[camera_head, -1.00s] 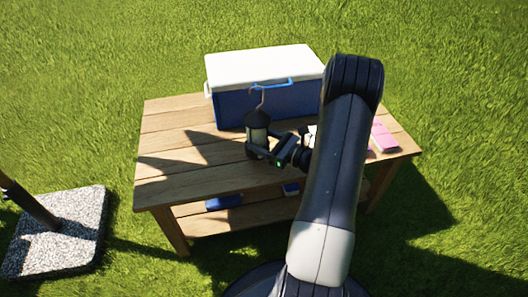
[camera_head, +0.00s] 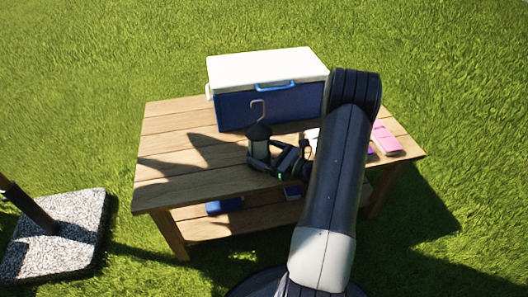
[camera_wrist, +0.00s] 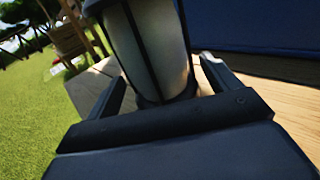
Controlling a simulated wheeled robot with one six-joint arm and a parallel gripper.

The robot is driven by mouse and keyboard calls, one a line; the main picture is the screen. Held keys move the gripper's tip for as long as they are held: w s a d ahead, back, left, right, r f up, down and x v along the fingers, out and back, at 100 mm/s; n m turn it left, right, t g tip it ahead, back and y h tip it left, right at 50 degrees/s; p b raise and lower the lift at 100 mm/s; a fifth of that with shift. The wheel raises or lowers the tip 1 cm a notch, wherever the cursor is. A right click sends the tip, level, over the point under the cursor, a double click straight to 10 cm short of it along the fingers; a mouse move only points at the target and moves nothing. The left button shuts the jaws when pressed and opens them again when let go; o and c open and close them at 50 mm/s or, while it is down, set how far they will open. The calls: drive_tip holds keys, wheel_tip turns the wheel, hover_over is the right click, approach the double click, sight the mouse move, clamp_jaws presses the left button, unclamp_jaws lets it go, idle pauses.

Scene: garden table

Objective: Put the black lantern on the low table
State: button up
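The black lantern (camera_head: 258,146), with a wire hook on top, stands upright on the wooden table (camera_head: 165,160), near the front edge in front of the cooler. Its pale glass body (camera_wrist: 155,40) fills the middle of the wrist view. My gripper (camera_head: 262,158) is low at the lantern, with one finger on each side of its lower body. In the wrist view the fingers (camera_wrist: 163,75) look spread, with a narrow gap beside the lantern. The lantern's base is partly hidden by my fingers.
A blue cooler (camera_head: 265,108) with a white lid stands close behind the lantern. Pink items (camera_head: 385,140) lie at the table's right end, past my arm. Blue things (camera_head: 225,206) sit on the lower shelf. A stone parasol base (camera_head: 60,235) is on the grass at left.

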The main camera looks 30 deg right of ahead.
drive_tip(key=shift+r, duration=0.1)
drive_tip(key=shift+r, duration=0.2)
drive_tip(key=p+v, duration=0.3)
drive_tip(key=v, duration=0.9)
